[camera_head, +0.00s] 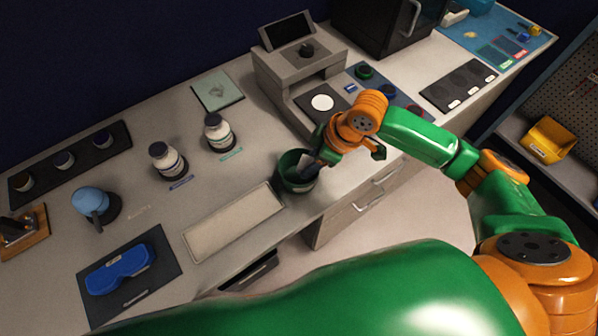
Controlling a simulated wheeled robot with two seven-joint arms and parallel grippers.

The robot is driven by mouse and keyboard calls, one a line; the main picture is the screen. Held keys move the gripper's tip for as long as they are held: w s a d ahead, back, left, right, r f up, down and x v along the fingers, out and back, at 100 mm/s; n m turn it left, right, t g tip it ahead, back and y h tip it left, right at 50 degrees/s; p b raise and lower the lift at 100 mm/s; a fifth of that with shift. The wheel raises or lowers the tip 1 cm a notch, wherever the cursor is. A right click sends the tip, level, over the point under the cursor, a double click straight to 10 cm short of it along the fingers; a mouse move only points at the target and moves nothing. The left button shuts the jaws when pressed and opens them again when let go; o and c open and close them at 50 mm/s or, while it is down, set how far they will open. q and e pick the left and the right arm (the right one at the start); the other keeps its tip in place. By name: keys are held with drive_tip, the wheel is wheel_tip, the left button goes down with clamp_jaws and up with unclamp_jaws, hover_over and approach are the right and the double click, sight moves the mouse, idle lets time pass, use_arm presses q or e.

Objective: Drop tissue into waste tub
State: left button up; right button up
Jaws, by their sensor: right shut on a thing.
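The dark green waste tub (286,185) stands upright near the front edge of the bench, right of the long pale tray. My right gripper (313,166) reaches down over the right side of the tub's opening. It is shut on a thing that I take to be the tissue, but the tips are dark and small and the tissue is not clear. The gripper hides part of the tub's rim and inside. I cannot tell whether it touches the tub. My left gripper is not in view.
Two white bottles (167,161) (218,132), a pale green pad (217,91) and a blue glasses case (120,269) on a dark mat lie left of the tub. A grey machine (290,75) stands behind it. The pale tray (234,222) looks empty.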

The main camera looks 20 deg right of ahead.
drive_tip(key=shift+d, duration=0.1)
drive_tip(key=o, duration=1.4)
drive_tip(key=shift+s, duration=0.1)
drive_tip(key=b+v, duration=0.1)
drive_tip(key=v, duration=0.6)
